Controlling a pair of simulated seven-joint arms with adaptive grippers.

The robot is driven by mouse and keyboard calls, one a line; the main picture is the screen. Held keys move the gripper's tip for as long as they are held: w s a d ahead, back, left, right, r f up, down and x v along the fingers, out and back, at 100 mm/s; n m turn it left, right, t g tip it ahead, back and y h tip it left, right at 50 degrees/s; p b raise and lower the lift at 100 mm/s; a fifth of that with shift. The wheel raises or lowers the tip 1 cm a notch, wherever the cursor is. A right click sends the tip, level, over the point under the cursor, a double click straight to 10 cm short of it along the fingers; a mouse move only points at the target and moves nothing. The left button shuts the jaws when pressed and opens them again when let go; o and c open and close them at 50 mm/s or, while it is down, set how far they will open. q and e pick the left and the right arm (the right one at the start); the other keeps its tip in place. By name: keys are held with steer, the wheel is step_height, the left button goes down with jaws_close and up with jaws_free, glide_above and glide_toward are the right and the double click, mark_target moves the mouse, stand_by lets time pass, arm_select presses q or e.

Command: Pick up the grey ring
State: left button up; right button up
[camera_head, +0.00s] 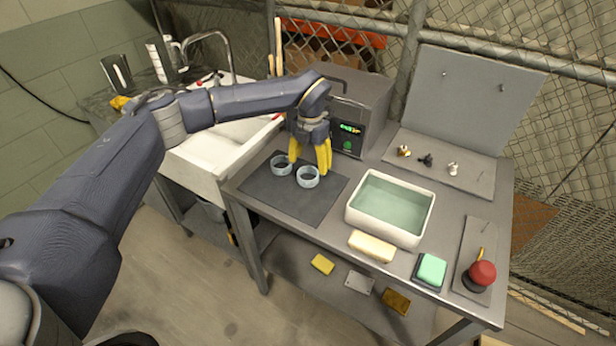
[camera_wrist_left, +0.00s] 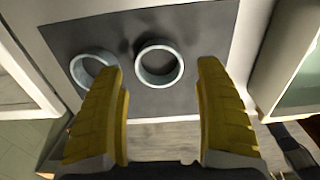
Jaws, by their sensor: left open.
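Two grey rings lie on a dark mat (camera_head: 262,195) on the metal table. One ring (camera_head: 308,177) is on the right and the other ring (camera_head: 281,165) is on the left. In the left wrist view the right ring (camera_wrist_left: 141,64) shows between and beyond my fingers, and the left ring (camera_wrist_left: 76,68) is partly hidden behind the left finger. My left gripper (camera_head: 309,165), with yellow fingers, points down above the mat, close to the rings. It is open and empty in the left wrist view (camera_wrist_left: 162,72). My right gripper is not in view.
A white tank of water (camera_head: 352,215) stands right of the mat. A grey box with a green display (camera_head: 349,130) is behind the gripper. A sponge (camera_head: 371,246), a green block (camera_head: 431,269) and a red button (camera_head: 482,273) are along the front right. A sink (camera_head: 205,170) is at left.

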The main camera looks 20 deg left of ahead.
mark_target(309, 178)
arm_select(q)
steer(key=shift+a+f, duration=0.1)
steer(key=shift+f, duration=2.55)
steer(key=shift+c, duration=0.3)
steer(key=c, duration=0.7)
steer(key=shift+r, duration=0.1)
steer(key=shift+c, duration=0.2)
